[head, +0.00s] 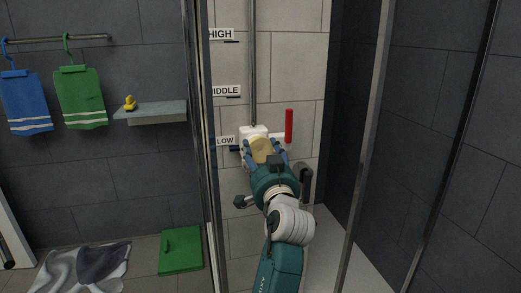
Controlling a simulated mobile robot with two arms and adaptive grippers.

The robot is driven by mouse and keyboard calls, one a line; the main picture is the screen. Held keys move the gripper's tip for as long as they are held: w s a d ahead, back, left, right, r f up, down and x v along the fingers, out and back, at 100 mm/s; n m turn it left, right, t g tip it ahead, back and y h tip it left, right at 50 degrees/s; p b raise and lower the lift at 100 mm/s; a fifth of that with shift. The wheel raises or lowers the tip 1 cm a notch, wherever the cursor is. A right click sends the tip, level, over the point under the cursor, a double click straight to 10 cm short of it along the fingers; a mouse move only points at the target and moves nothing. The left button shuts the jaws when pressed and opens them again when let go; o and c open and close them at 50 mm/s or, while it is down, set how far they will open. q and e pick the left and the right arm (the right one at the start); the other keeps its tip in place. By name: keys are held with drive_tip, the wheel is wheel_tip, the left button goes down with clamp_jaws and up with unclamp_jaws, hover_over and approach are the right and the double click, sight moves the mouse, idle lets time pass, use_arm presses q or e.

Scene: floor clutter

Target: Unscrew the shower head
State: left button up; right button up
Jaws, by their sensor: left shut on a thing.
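In the head view a vertical rail (253,65) runs down the tiled shower wall to a white block (253,131) near the LOW label. A red lever-like piece (289,126) stands upright just right of the block. My left gripper (263,150) is in front of the wall, just below the block, with its fingers closed around a tan rounded piece (261,150). I cannot tell whether this piece is the shower head or whether it touches the block. My arm hides the area below. My right gripper is not in view.
Shower frame posts stand left (198,150) and right (366,140) of my arm. A dark grey fitting (306,174) is close to its right. Outside are a shelf (155,113) with a yellow duck (130,102), hanging blue (25,102) and green (80,97) towels, and a green floor item (182,258).

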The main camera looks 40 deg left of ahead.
use_arm(q)
drive_tip(key=shift+s+d, duration=0.45)
drive_tip(key=shift+d, duration=0.1)
idle(0.8)
